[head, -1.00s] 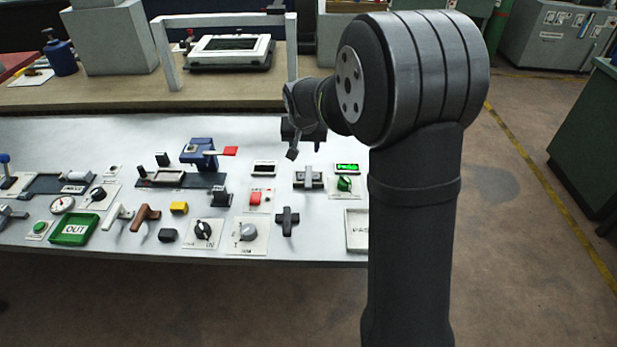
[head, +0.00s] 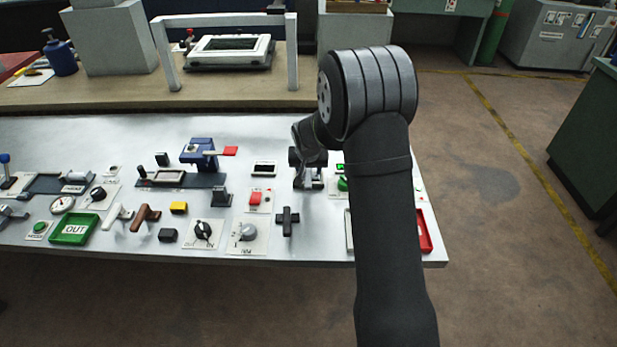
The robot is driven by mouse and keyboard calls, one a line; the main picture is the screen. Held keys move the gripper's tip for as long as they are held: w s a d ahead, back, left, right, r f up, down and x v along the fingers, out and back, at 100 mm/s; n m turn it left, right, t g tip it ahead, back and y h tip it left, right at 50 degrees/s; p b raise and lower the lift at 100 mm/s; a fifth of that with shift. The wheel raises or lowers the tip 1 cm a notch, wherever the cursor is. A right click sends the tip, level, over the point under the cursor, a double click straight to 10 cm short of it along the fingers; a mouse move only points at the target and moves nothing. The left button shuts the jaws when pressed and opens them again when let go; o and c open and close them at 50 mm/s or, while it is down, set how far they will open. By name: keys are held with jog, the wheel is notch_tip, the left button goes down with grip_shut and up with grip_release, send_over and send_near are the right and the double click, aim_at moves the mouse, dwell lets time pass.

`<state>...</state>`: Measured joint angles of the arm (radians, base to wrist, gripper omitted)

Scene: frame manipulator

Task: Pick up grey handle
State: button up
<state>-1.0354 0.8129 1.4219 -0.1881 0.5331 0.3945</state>
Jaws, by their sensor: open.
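A grey upright handle (head: 309,176) on a small dark base stands on the white panel, right of the middle in the head view. My gripper (head: 308,166) is right over it, pointing down, with its jaws open. The fingers and the handle overlap in this view, so I cannot tell whether the fingers are around the handle or still above it. My forearm stands to the right and covers part of the panel.
Close right of the handle are a green knob (head: 342,184) and a small green display. A red tray (head: 425,231) sits at the right edge.

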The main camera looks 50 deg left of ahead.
jog(key=shift+w+a+f, duration=0.15)
jog(key=shift+f, duration=0.4)
grip_shut()
jog(key=shift+r, duration=0.1)
